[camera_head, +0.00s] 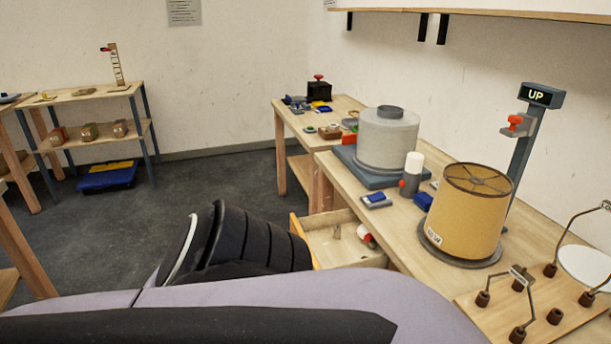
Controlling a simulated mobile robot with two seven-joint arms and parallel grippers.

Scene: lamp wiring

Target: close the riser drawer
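The riser drawer (335,253) stands pulled out from under the workbench (392,219). Its yellow-orange front edge (298,230) faces left, towards the open floor. Inside lie a small upright grey-brown piece and a red-and-white item (366,236). One of my arms, with pale purple links and a black ribbed section, crosses the lower part of the picture. Its ribbed part appears just left of the drawer front and hides the front's lower portion. I cannot tell whether they touch. Neither gripper's fingers show.
On the bench are a grey drum (388,139), a yellow lampshade (468,212), a post with an "UP" sign (540,96) and a wooden board with pegs (540,310). A shelf (97,141) stands at the far left. Dark floor is clear between.

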